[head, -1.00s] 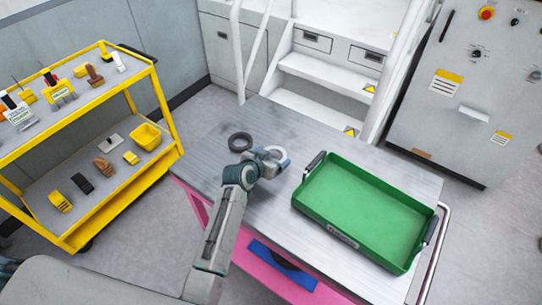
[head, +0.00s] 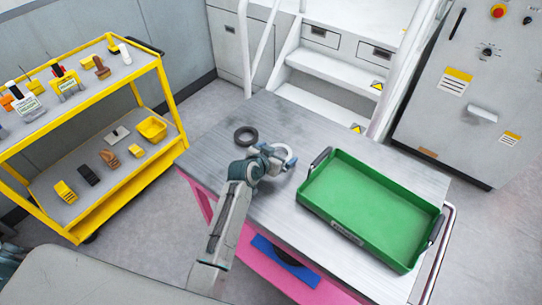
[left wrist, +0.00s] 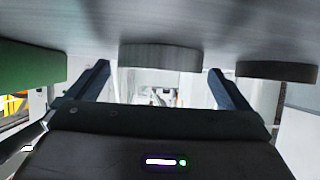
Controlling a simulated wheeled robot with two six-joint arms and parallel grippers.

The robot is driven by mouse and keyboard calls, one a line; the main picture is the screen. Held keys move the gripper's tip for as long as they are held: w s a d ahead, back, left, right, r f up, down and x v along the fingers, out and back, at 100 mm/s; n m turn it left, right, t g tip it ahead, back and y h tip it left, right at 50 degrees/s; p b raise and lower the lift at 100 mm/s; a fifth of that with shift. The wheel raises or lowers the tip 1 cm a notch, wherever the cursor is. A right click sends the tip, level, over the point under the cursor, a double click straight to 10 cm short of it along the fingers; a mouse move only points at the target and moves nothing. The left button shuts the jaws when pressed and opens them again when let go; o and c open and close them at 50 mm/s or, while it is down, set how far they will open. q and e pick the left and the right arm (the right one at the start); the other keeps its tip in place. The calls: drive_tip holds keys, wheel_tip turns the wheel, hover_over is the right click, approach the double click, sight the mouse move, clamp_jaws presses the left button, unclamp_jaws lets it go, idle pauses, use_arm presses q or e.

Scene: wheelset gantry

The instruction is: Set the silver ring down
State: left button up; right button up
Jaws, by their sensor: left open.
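The silver ring (left wrist: 160,57) lies flat against the grey tabletop in the left wrist view, where the table shows at the top. My left gripper (left wrist: 160,82) is open, with one dark finger on each side of the ring and a visible gap to each. In the head view my left gripper (head: 278,157) is low over the table, left of the green tray, and partly hides the silver ring. A dark ring (head: 246,136) lies on the table just behind and left of the gripper; it also shows in the left wrist view (left wrist: 277,71). My right gripper is not in view.
The green tray (head: 334,225) stands empty on the table (head: 215,135), right of the gripper. Bare tabletop lies behind the rings. A yellow cart (head: 165,95) with tools stands at left. White steps (head: 325,95) and a grey cabinet (head: 470,150) stand behind.

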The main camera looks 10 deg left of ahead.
use_arm(q)
drive_tip(key=shift+r+p, duration=0.3)
drive_tip(key=shift+r, duration=0.4)
drive_tip(key=b+v, duration=0.1)
drive_tip(key=v, duration=0.2)
drive_tip(key=b+v, duration=0.1)
drive_tip(key=v, duration=0.7)
drive_tip(key=shift+s+f+b, duration=0.25)
drive_tip(key=shift+b, duration=0.15)
drive_tip(key=shift+s+a+r, duration=0.1)
drive_tip(key=shift+s+r, duration=0.1)
drive_tip(key=shift+s, duration=0.05)
